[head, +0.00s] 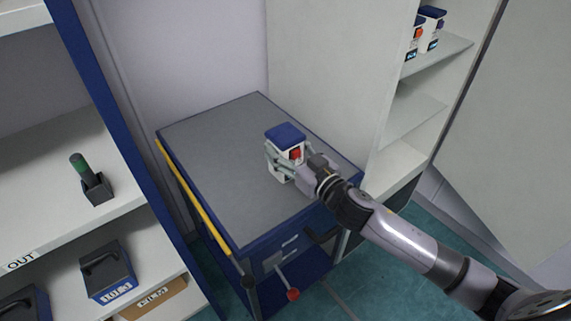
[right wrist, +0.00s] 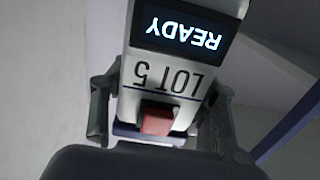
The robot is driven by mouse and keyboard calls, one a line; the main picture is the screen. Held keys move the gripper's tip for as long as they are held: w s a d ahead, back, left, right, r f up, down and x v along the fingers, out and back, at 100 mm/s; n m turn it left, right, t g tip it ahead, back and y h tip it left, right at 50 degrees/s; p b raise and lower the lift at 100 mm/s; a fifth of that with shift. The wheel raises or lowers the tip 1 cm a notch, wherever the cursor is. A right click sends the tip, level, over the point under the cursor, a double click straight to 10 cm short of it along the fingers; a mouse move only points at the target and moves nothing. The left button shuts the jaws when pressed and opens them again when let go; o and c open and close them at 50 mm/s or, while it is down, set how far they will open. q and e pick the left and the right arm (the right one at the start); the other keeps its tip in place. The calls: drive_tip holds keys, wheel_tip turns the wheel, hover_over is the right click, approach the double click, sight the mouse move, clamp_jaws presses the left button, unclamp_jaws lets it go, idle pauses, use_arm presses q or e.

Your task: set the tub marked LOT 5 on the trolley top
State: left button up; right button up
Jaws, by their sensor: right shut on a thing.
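The tub marked LOT 5 (head: 286,139) is white with a dark blue lid and a red part on its front. In the right wrist view the tub (right wrist: 168,75) shows the text LOT 5 and a lit READY display, upside down in the picture. My right gripper (head: 288,164) is shut on the tub, with a finger on each side of it. The tub is upright over the grey top of the trolley (head: 215,140), near its right edge. I cannot tell whether its base touches the top. My left gripper is not in view.
A shelf unit (head: 419,99) at the right holds similar white tubs (head: 433,28). A shelf at the left holds a green-topped tool in a dark block (head: 95,186) and dark boxes (head: 108,272). The trolley top is otherwise bare. It has a yellow side rail (head: 192,197).

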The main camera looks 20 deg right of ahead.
drive_tip(key=shift+f+b, duration=0.55)
drive_tip(key=shift+f, duration=1.75)
drive_tip(key=shift+f, duration=0.15)
drive_tip(key=o, duration=1.5)
drive_tip(key=shift+s, duration=0.1)
drive_tip(key=b+v, duration=0.2)
drive_tip(key=v, duration=0.9)
drive_tip(key=shift+s+d, duration=0.15)
drive_tip(key=shift+s, duration=0.25)
